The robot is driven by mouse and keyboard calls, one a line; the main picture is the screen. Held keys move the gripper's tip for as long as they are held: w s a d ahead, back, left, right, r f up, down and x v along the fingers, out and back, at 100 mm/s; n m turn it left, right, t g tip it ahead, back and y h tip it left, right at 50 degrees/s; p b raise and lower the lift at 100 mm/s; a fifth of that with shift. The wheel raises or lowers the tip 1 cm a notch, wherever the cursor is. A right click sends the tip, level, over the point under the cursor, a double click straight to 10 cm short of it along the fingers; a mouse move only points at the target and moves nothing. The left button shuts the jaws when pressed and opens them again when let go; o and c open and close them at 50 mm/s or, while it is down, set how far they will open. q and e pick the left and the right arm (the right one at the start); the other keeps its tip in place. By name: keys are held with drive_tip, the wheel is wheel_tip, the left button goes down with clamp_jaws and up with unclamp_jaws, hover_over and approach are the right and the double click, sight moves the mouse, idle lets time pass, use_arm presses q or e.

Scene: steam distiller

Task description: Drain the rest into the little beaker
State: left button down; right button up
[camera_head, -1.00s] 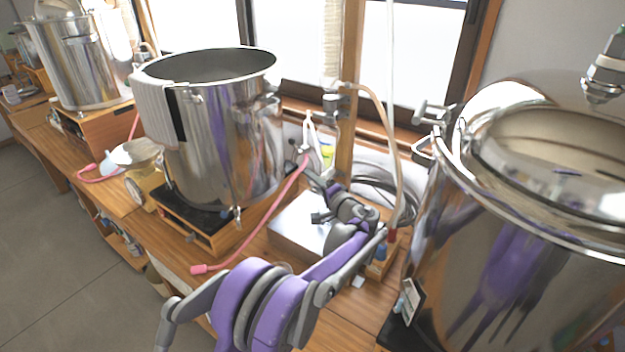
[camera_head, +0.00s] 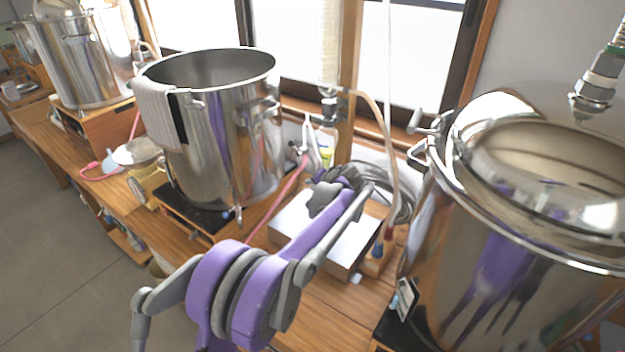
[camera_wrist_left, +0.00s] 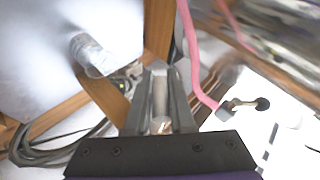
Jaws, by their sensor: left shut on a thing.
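The large open steel pot (camera_head: 235,140) stands on a low wooden stand, and a tap (camera_head: 303,150) with a pink hose (camera_head: 280,200) is at its right side. My left gripper (camera_wrist_left: 160,95) is shut on a small pale cylindrical thing (camera_wrist_left: 160,100), mostly hidden between the fingers, so I cannot tell what it is. In the head view my own wrist hides its fingertips, near the tap and above the metal box. The pink hose also shows in the left wrist view (camera_wrist_left: 195,60), to the right of the fingers. I cannot make out the little beaker for certain. My right gripper is out of view.
A grey metal box (camera_head: 295,230) lies beneath my left arm. A lidded steel pot (camera_head: 500,230) fills the right. A labelled bottle (camera_head: 327,150) stands by the window post; coiled hose (camera_head: 400,205) lies behind.

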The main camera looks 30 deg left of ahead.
use_arm(q)
drive_tip(key=shift+d+f+n+g+h+p, duration=0.15)
drive_tip(key=shift+d+n+h+p, duration=0.1)
drive_tip(key=shift+h, duration=0.95)
drive_tip(key=shift+d+f+n+g+h+p, duration=0.1)
drive_tip(key=shift+d+n+g+h+p, duration=0.15)
drive_tip(key=shift+h, duration=0.95)
drive_tip(key=shift+d+f+n+g+h+p, duration=0.1)
drive_tip(key=shift+n+h, duration=0.2)
drive_tip(key=shift+h, duration=0.9)
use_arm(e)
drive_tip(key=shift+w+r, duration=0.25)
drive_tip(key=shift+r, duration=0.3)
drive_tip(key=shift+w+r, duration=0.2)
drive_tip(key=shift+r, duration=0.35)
use_arm(q)
drive_tip(key=c, duration=0.8)
unclamp_jaws()
drive_tip(key=v, duration=1.1)
drive_tip(key=shift+a+f, duration=0.1)
